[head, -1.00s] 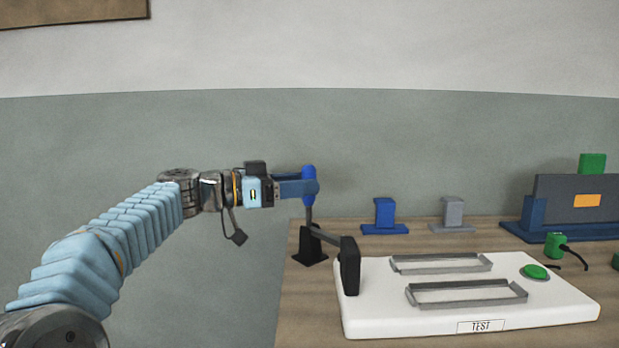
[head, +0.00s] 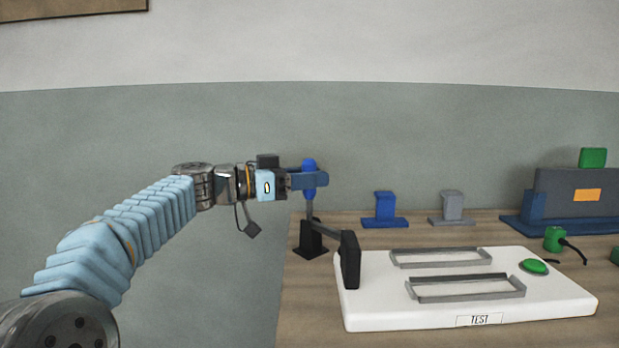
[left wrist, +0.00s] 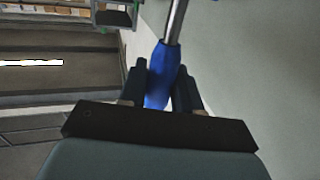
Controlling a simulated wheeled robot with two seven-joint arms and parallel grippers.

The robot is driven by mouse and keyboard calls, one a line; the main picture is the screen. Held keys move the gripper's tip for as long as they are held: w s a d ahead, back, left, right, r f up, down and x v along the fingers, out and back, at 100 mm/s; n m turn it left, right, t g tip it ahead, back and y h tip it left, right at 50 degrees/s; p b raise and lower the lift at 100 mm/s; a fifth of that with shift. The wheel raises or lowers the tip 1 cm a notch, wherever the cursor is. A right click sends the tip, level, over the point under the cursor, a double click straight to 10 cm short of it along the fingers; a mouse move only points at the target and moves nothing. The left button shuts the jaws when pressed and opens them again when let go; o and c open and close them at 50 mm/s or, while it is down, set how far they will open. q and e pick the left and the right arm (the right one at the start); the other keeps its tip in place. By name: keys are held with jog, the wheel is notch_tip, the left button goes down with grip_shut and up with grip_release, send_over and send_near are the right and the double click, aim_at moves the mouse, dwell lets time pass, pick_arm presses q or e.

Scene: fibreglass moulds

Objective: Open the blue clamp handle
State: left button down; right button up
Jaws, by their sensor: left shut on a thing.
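The clamp's blue handle (head: 309,168) stands upright above the black clamp base (head: 314,240) at the left end of the table. My left gripper (head: 316,181) reaches in from the left and is shut on the blue handle. In the left wrist view the handle (left wrist: 163,75) lies between the two dark fingers (left wrist: 162,92), with its metal rod running up out of the frame. The clamp's arm with a black block (head: 349,259) lies low at the left edge of the white test board (head: 380,313). My right gripper is not in view.
The white board carries two grey metal frames (head: 440,257) and a green button (head: 534,266). Behind it stand a blue stand (head: 384,208), a grey stand (head: 452,206) and a dark box (head: 575,190). A green plug (head: 554,238) with a black cable lies at the right. The space above the board is clear.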

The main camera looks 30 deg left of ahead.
pick_arm(q)
jog(key=shift+w+a+f+n+b, duration=0.2)
jog(key=shift+a+n+b, duration=0.3)
jog(key=shift+b, duration=0.35)
jog(key=w+a+f+n+t+b, duration=0.2)
jog(key=a+f+n+t+b, duration=0.2)
jog(key=n+b, duration=0.7)
jog(key=shift+a+t, duration=0.4)
jog(key=shift+a, duration=0.6)
jog(key=shift+n+y, duration=0.3)
jog(key=c, duration=0.9)
grip_release()
jog(key=shift+o, duration=0.2)
jog(key=b+v, duration=0.2)
jog(key=v, duration=1.2)
